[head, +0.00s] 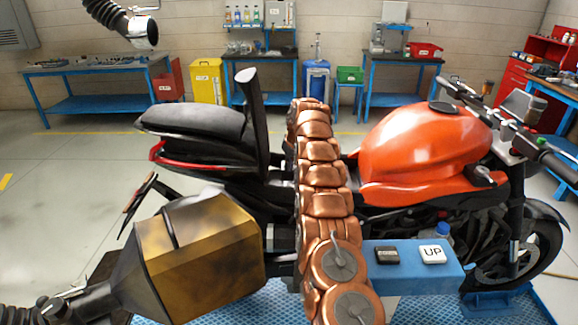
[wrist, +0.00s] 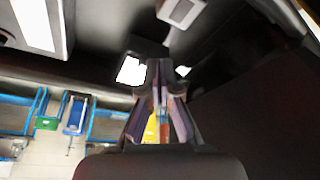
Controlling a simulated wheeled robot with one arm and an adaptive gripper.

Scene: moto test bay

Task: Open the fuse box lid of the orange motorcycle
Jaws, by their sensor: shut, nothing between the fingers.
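The orange motorcycle (head: 425,150) stands side-on in the head view, its tank to the right and its black tail (head: 195,125) to the left. A black panel (head: 251,120) stands upright between the tail and the tank. I cannot make out the fuse box or its lid in either view; the middle of the motorcycle is partly hidden. My gripper (wrist: 159,88) shows in the wrist view, shut and empty, with dark surfaces around it. I cannot tell whether it touches any of them. In the head view I cannot make it out.
A blue block (head: 410,268) with an UP button (head: 432,254) stands in front of the motorcycle. Blue workbenches (head: 95,75), a yellow bin (head: 207,80) and a red tool cabinet (head: 515,85) line the back. The floor at the left (head: 60,170) is clear.

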